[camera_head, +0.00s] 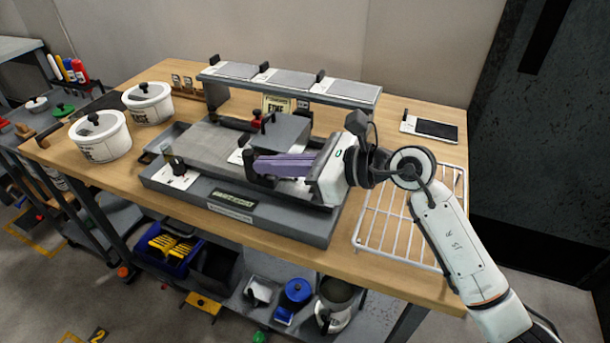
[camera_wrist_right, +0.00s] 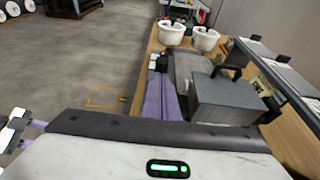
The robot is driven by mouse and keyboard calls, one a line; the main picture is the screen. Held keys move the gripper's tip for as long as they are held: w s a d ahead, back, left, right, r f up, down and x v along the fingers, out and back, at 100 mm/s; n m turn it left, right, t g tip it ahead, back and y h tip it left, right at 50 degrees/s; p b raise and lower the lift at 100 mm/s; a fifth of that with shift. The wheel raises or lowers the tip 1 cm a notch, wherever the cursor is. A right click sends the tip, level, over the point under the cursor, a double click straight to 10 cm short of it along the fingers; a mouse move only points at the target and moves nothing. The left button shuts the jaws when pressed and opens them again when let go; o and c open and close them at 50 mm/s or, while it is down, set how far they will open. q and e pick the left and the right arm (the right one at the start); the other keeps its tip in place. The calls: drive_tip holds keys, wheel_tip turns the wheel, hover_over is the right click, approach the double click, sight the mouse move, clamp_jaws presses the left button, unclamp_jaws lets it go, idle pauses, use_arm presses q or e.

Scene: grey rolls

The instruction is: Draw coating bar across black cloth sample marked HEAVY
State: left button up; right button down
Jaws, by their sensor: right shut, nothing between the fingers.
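My right gripper (camera_head: 258,166), with purple fingers, is shut and empty above the front right of the grey coating station (camera_head: 325,228). Its purple fingers also show in the right wrist view (camera_wrist_right: 160,101). A grey block with a black handle (camera_head: 285,132) stands just behind the fingers; it is large in the wrist view (camera_wrist_right: 232,100). A dark bar with red parts (camera_head: 236,122) lies at the station's back; I cannot tell whether it is the coating bar. Three grey sheets with black clips (camera_head: 290,80) lie on the raised shelf. HEAVY is not readable. A white-and-purple part, seemingly my left gripper (camera_wrist_right: 30,128), is cut off.
Two white lidded pots (camera_head: 100,137) (camera_head: 149,103) stand at the table's left. A white wire rack (camera_head: 385,228) lies under my right arm. A dark tablet (camera_head: 437,130) lies at the back right. A small sign (camera_head: 276,105) stands below the shelf. Bins and cans fill the lower shelf.

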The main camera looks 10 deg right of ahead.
drive_tip(key=shift+w+a, duration=1.95)
drive_tip(key=shift+a, duration=0.95)
drive_tip(key=s+d, duration=0.2)
drive_tip(key=d, duration=0.1)
drive_tip(key=shift+s+d, duration=0.15)
drive_tip(key=shift+d, duration=0.05)
